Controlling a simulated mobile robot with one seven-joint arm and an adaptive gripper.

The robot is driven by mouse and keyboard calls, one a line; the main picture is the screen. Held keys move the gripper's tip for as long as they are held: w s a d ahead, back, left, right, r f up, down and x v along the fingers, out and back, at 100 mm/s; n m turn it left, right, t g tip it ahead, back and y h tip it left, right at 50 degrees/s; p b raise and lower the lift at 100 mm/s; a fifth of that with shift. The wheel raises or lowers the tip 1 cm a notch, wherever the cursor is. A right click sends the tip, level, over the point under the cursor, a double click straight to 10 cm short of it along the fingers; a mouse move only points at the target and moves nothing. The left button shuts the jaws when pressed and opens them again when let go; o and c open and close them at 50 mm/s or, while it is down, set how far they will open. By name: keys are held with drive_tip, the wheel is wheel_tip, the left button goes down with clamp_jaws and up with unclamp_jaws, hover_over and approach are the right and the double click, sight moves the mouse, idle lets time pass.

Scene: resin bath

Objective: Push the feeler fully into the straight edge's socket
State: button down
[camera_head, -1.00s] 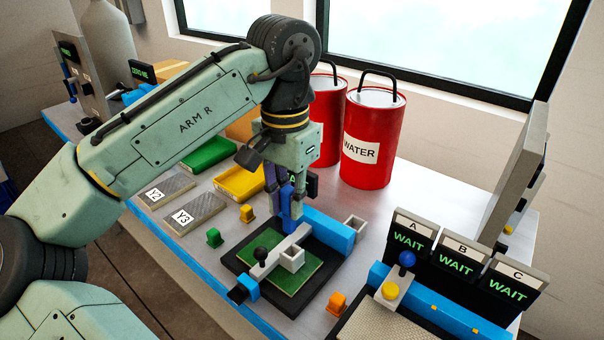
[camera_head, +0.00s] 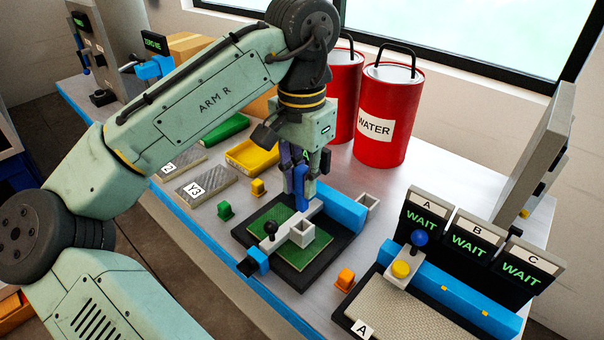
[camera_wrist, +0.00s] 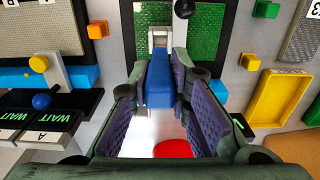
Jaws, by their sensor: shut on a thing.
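My gripper (camera_head: 305,180) is shut on the blue feeler (camera_head: 301,188), which hangs upright above the far part of the straight edge. In the wrist view the feeler (camera_wrist: 160,80) sits between my purple finger pads (camera_wrist: 162,95). The straight edge (camera_head: 288,240) is a grey bar with a black knob and a square, open-topped socket (camera_head: 302,231). It lies across a green plate on a black base. The feeler's lower end shows behind the socket in the head view. I cannot tell whether it touches the straight edge.
A blue rail (camera_head: 340,208) runs along the fixture's back, with a small grey square tube (camera_head: 368,202) behind it. Red water cans (camera_head: 390,115) stand behind. Yellow (camera_head: 252,156) and green trays lie left, with small coloured blocks nearby.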

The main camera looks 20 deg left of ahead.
sight(302, 212)
drive_tip(key=shift+f+b, duration=1.35)
drive_tip(key=shift+f, duration=2.1)
drive_tip(key=shift+f, duration=0.65)
drive_tip(key=c, duration=1.4)
unclamp_jaws()
drive_tip(key=shift+r, duration=0.1)
